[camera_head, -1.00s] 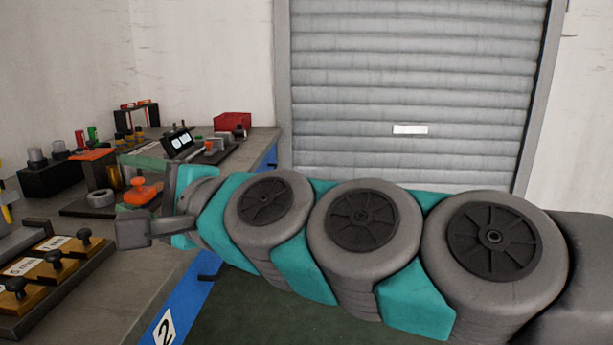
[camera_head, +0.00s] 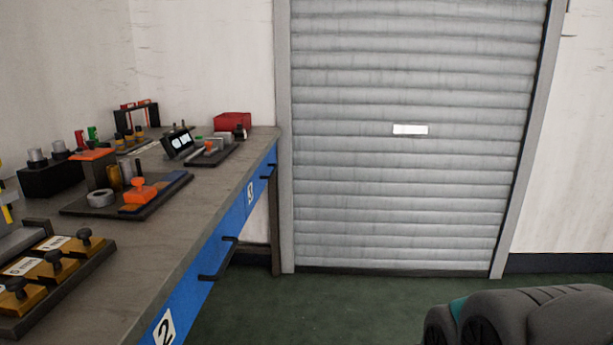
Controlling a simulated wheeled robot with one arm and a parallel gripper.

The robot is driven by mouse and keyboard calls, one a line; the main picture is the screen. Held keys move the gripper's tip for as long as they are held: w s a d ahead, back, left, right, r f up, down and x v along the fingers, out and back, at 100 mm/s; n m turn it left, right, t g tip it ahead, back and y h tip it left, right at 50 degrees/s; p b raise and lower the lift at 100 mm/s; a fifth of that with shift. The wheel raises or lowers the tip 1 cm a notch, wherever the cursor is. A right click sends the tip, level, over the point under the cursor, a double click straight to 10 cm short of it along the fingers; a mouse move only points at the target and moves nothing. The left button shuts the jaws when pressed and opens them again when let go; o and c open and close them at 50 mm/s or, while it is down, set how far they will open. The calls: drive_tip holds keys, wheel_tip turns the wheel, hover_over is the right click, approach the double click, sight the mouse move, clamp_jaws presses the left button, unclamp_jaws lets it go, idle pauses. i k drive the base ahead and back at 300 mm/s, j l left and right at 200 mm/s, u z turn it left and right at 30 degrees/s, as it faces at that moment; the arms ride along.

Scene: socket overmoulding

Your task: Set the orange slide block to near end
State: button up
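An orange block with a knob on top (camera_head: 139,192) sits upright on a dark base plate (camera_head: 95,210) on the workbench. It is towards the right, front side of that plate, with a bluish strip showing under it. A grey ring, a brass cylinder and a dark post with an orange top stand beside it on the same plate. A smaller orange piece (camera_head: 209,147) sits on another dark plate farther back. I cannot tell from its look alone which is the slide block. My gripper is out of view; only part of my arm shows at the bottom right.
The bench (camera_head: 190,225) has blue drawers with black handles (camera_head: 218,273). Brass blocks with black knobs (camera_head: 55,262) stand at the near left. A small display (camera_head: 179,143) and a red box (camera_head: 232,121) are farther back. The floor before the grey shutter (camera_head: 410,170) is clear.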

sight(139, 194)
drive_tip(key=u, duration=1.35)
